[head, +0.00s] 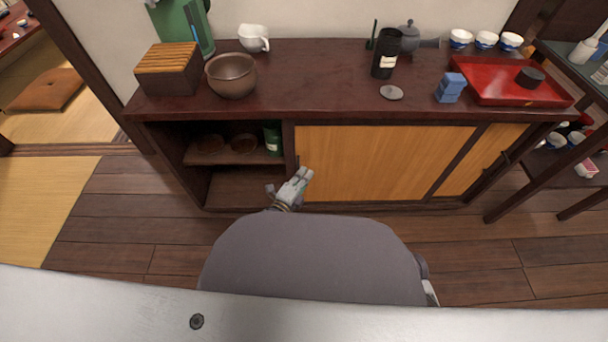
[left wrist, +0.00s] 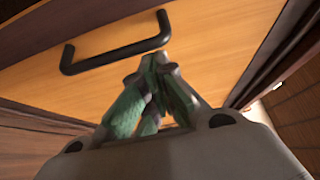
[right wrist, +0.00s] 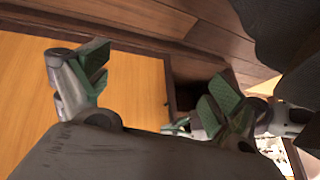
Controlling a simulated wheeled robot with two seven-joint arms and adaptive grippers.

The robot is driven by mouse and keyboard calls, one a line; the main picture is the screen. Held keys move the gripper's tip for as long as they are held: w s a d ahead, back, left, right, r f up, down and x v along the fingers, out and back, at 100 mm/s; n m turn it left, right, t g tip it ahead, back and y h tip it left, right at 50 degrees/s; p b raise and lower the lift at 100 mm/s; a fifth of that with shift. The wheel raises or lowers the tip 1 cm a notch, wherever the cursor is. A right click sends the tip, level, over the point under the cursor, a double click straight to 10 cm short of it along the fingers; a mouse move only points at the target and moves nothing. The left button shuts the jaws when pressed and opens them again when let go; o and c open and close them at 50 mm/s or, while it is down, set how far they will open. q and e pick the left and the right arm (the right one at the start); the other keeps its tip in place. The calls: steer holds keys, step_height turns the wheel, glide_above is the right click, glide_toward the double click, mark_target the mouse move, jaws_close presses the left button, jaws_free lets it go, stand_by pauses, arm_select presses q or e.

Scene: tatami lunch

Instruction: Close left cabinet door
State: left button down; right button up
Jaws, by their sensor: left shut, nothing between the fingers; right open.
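The low dark-wood cabinet (head: 255,112) has its left bay open, with the left cabinet door (head: 365,160), a tan panel in a dark frame, standing to the right of the opening. My left gripper (head: 305,173) is at the lower left part of this door, near its left edge. In the left wrist view, its shut, empty fingers (left wrist: 158,60) are at one end of a black bar handle (left wrist: 115,53) on a tan panel; I cannot tell whether they touch. My right gripper (right wrist: 158,88) is open and empty in the right wrist view, with a tan panel and a dark opening beyond it.
Bowls and a green canister (head: 272,139) stand on the open bay's shelf (head: 225,156). On the cabinet top are a brown bowl (head: 231,75), a wooden box (head: 168,70), a black canister (head: 386,53) and a red tray (head: 490,95). A dark rack (head: 530,165) stands at the right.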

arm_select(q)
steer(key=shift+a, duration=0.15)
arm_select(e)
steer(key=shift+s+d, duration=0.1)
steer(key=shift+d, duration=0.05)
step_height(320, 180, up, 8)
steer(key=d+g+h+p, duration=0.1)
steer(key=d+p, duration=0.1)
steer(key=p, duration=0.2)
arm_select(q)
steer(key=s+a+b, duration=0.3)
steer(key=a, duration=4)
steer(key=shift+s, duration=0.15)
arm_select(e)
step_height(320, 180, down, 6)
steer(key=a, duration=0.1)
steer(key=shift+a+f+t+y, duration=0.25)
steer(key=shift+a+t+y, duration=0.05)
arm_select(q)
steer(key=shift+a, duration=0.15)
